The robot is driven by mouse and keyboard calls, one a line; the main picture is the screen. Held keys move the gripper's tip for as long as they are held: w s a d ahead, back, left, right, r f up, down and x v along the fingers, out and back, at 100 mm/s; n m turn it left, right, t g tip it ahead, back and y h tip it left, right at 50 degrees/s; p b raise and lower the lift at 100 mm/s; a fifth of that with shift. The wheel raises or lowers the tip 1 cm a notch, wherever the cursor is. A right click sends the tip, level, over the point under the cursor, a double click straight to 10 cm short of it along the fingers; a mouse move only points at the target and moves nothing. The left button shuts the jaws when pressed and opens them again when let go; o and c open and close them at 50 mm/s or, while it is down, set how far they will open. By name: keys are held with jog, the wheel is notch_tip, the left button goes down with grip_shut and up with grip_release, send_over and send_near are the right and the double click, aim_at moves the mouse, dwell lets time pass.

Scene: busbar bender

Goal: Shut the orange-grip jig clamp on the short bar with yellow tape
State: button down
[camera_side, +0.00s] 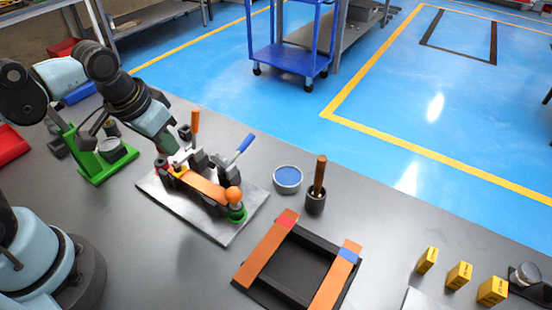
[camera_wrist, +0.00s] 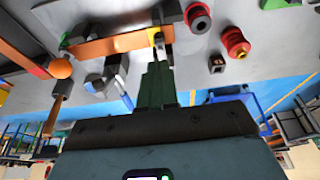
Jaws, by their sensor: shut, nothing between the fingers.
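The short copper bar (camera_side: 207,187) lies across the jig on its grey plate (camera_side: 215,232). Its yellow tape (camera_side: 179,171) is at the end nearer my gripper; in the wrist view the tape (camera_wrist: 153,39) is beside a silver clamp arm (camera_wrist: 161,44). The orange-grip clamp's handle (camera_side: 195,121) stands about upright; I cannot tell whether its arm presses on the bar. Its grip is not clear in the wrist view. The blue-grip clamp (camera_side: 244,143) leans right. My gripper (camera_side: 170,146) is shut and empty, close to the orange-grip clamp; its fingers (camera_wrist: 156,70) point at the jig.
An orange ball knob (camera_side: 233,194) stands at the bar's other end. A round tin (camera_side: 288,179) and a wooden-handled tool in a dark cup (camera_side: 316,200) stand to the right. A black frame (camera_side: 290,262) holds two more bars in front. A green stand (camera_side: 92,165) is behind left.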

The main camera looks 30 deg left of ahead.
aim_at(193, 111)
jog(key=shift+w+r+g, duration=0.3)
jog(key=shift+w+g, duration=0.15)
jog(key=shift+g, duration=0.2)
jog(key=shift+w+r+g, duration=0.25)
jog(key=shift+w+g, duration=0.2)
jog(key=shift+g, duration=0.2)
jog(key=shift+w+r+g, duration=0.2)
jog(key=shift+w+g, duration=0.3)
jog(key=shift+g, duration=0.2)
jog(key=shift+w+r+g, duration=0.15)
jog(key=shift+w+g, duration=0.3)
jog(key=shift+g, duration=0.25)
jog(key=shift+w+r, duration=0.1)
jog(key=shift+w, duration=0.2)
jog(key=w+r, duration=0.2)
jog(key=w, duration=0.1)
jog(key=shift+w+r, duration=0.2)
jog(key=shift+r, duration=0.2)
notch_tip(193, 111, up, 9)
jog(key=w, duration=0.1)
jog(key=shift+w, duration=0.2)
jog(key=shift+f, duration=0.15)
jog(key=s+a+f+t, duration=0.1)
jog(key=s+f+t, duration=0.7)
jog(key=f+t, duration=0.1)
jog(key=shift+a+f, duration=0.35)
jog(key=shift+f, duration=0.05)
